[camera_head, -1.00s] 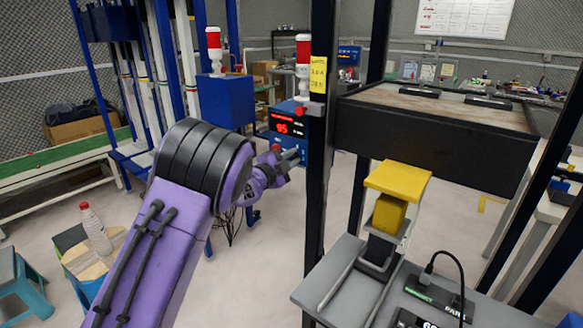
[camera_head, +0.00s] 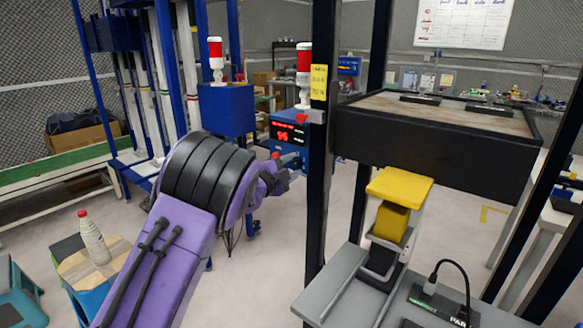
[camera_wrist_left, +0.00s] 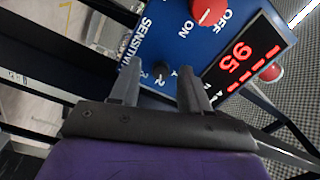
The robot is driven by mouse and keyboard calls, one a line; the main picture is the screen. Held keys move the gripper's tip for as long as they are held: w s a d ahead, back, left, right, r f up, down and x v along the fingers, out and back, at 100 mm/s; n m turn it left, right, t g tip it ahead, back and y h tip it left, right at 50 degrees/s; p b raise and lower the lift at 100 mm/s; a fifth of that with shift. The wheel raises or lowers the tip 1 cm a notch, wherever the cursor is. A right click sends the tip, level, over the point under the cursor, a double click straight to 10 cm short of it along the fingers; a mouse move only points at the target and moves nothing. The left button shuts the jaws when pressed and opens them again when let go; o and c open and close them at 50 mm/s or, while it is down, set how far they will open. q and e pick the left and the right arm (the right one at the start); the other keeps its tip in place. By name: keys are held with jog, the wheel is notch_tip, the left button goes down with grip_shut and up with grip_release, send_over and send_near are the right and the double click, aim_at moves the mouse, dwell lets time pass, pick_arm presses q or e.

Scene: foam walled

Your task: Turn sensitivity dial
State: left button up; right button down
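My left gripper (camera_wrist_left: 160,66) is open, with one finger on each side of the dial. I cannot tell whether either finger touches it. In the head view the blue control box (camera_head: 288,126) shows a red lit display, and my left gripper (camera_head: 291,165) is at its lower front. The dial is hidden there. My right gripper is out of view.
A red knob (camera_wrist_left: 208,10) marked ON and OFF sits near the dial, beside a red display (camera_wrist_left: 240,55). A dark post (camera_head: 320,140) stands just right of my left gripper in the head view. A yellow-topped press part (camera_head: 400,186) is farther right.

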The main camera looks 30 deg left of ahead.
pick_arm(q)
jog(key=shift+s, duration=0.1)
jog(key=s+b, duration=0.2)
jog(key=s, duration=0.8)
jog(key=shift+s+a, duration=0.2)
jog(key=shift+a, duration=0.1)
jog(key=shift+f, duration=0.15)
